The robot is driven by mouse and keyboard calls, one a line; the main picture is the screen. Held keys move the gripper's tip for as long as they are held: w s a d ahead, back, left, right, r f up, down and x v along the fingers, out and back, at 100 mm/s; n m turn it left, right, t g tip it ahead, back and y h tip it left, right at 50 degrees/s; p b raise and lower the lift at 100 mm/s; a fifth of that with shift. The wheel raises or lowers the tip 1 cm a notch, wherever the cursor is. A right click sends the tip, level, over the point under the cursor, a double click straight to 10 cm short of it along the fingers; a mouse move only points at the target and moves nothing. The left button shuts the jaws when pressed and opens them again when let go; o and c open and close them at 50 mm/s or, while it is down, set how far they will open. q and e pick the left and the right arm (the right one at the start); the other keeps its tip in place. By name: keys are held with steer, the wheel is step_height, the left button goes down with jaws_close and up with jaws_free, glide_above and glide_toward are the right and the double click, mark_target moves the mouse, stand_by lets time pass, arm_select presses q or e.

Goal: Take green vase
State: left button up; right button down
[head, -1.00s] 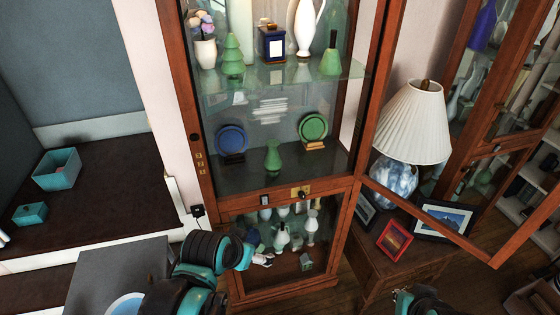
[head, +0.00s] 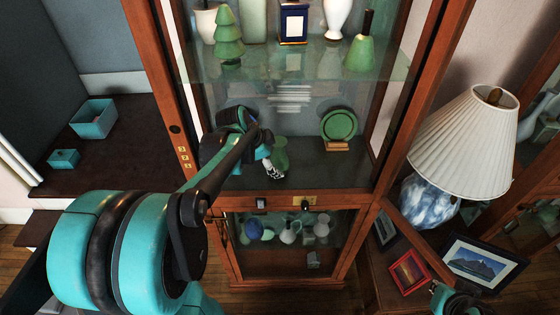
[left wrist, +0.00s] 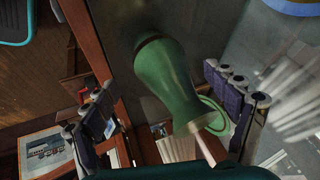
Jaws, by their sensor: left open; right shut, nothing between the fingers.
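The green vase (head: 281,158) stands on the cabinet's middle shelf, partly hidden behind my left gripper in the head view. It shows large in the left wrist view (left wrist: 172,85), with its narrow neck and wider body. My left gripper (head: 270,165) is open at the vase, inside the cabinet. In the left wrist view its fingers are spread on either side of the vase, apparently not closed on it. Part of my right arm shows at the bottom right of the head view; its fingers cannot be seen.
A green plate (head: 339,124) on a stand is right of the vase. A blue plate (head: 236,116) is mostly behind my gripper. A glass shelf above holds a green tree (head: 228,40) and a green bell-shaped piece (head: 359,50). The open door and lamp (head: 465,140) are at right.

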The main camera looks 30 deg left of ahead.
mark_target(279, 162)
arm_select(q)
steer(key=b+x, duration=0.2)
steer(key=x, duration=0.2)
steer(key=shift+f, duration=0.1)
steer(key=shift+w+f, duration=0.25)
steer(key=shift+s+r, duration=0.15)
steer(key=c, duration=1.4)
steer(key=shift+r, duration=0.1)
step_height(279, 162, up, 5)
steer(key=shift+f+p, duration=0.25)
steer(key=shift+p, duration=1)
steer(key=s+d+r+p, duration=0.1)
steer(key=s+d+r, duration=0.1)
steer(key=d, duration=0.1)
steer(key=s+d+r+p, duration=0.1)
steer(key=s+d+r, duration=0.1)
steer(key=d, duration=0.1)
steer(key=s+d+r+p, duration=0.1)
steer(key=s+d+r, duration=0.1)
steer(key=d, duration=0.1)
steer(key=shift+s+d+r+p, duration=0.15)
steer(key=shift+s+d+p, duration=0.1)
steer(key=shift+d+p, duration=0.1)
